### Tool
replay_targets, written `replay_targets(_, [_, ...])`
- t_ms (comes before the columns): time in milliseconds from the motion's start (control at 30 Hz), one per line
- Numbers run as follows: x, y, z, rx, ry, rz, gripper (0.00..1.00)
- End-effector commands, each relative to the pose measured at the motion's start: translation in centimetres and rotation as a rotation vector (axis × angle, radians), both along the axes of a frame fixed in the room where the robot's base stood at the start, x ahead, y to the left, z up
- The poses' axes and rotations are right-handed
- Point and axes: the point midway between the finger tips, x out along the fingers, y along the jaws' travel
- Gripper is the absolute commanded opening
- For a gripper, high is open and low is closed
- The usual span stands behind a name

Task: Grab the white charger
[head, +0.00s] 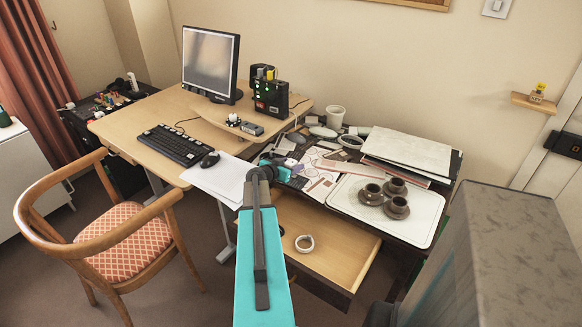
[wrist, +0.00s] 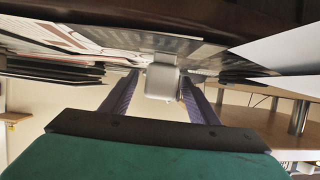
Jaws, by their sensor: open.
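In the wrist view, which looks upside down, a small white block-shaped charger (wrist: 161,83) sits against a dark grey patterned surface. My gripper (wrist: 160,79) is open, with one dark finger on each side of the charger. The charger shows between the fingertips, and I cannot tell whether either finger touches it. In the head view, my gripper (head: 279,170) is over the left part of the dark cluttered table (head: 425,237). I cannot clearly pick out the charger there among the small items by the gripper.
A white tray (head: 345,209) with several brown cups lies right of my gripper. Papers (head: 217,180) and a keyboard (head: 173,145) lie to the left. An open wooden drawer (head: 345,250) holding a small ring-shaped item is below my arm. A wooden chair (head: 118,235) stands at left.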

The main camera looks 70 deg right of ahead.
Motion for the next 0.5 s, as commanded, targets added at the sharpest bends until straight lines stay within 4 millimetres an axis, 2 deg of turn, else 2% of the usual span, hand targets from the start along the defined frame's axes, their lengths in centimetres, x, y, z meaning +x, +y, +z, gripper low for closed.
replay_targets(400, [0.01, 0.02, 0.02, 0.000, 0.000, 0.000, 0.55])
replay_targets(433, [0.01, 0.02, 0.02, 0.000, 0.000, 0.000, 0.53])
replay_targets(500, [0.00, 0.02, 0.03, 0.000, 0.000, 0.000, 0.41])
